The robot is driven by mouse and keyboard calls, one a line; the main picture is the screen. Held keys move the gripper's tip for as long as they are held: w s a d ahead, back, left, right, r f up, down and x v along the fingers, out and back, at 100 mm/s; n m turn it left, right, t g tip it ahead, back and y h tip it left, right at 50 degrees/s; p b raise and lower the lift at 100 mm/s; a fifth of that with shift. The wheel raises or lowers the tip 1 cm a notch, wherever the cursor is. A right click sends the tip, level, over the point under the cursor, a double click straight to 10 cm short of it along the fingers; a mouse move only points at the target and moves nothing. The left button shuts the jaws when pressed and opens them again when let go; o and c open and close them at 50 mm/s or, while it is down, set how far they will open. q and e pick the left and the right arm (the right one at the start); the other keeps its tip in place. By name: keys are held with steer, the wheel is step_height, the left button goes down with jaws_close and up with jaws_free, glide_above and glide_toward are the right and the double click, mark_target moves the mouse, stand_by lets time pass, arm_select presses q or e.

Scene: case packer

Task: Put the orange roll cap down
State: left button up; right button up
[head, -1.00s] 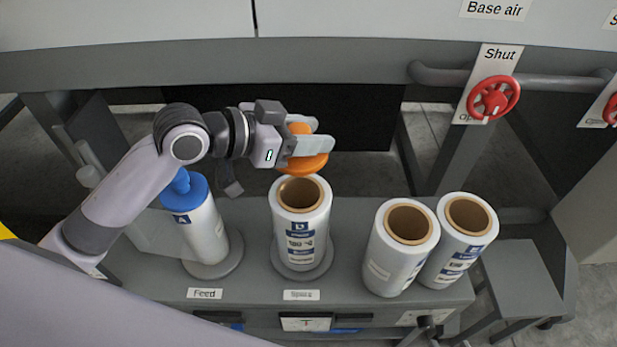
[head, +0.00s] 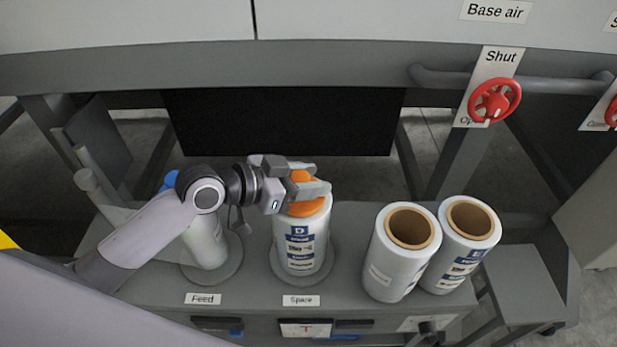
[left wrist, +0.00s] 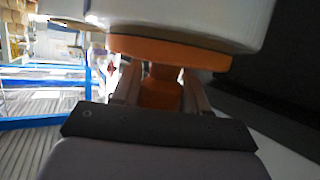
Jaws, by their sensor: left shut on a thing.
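The orange roll cap (head: 304,209) is at the top of the white film roll (head: 303,243) marked D, which stands upright on the Spare base plate (head: 301,278). My left gripper (head: 306,182) is shut on the cap's knob. In the left wrist view the cap's orange disc (left wrist: 170,52) lies against the end of the white roll (left wrist: 190,18), and the knob (left wrist: 160,88) is between the fingers. The roll's core opening is hidden by the cap. My right gripper is in neither view.
Two open-cored white rolls, one nearer (head: 399,258) and one behind it (head: 466,240), stand at the right of the bench. The blue-capped Feed roll (head: 207,243) stands behind my left arm. A red valve wheel (head: 494,100) is above, on a pipe.

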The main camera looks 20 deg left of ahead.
arm_select(q)
steer(key=o, duration=1.2)
steer(key=shift+f, duration=0.1)
steer(key=shift+a, duration=0.1)
steer(key=shift+b+v, duration=0.45)
steer(key=shift+v, duration=5.55)
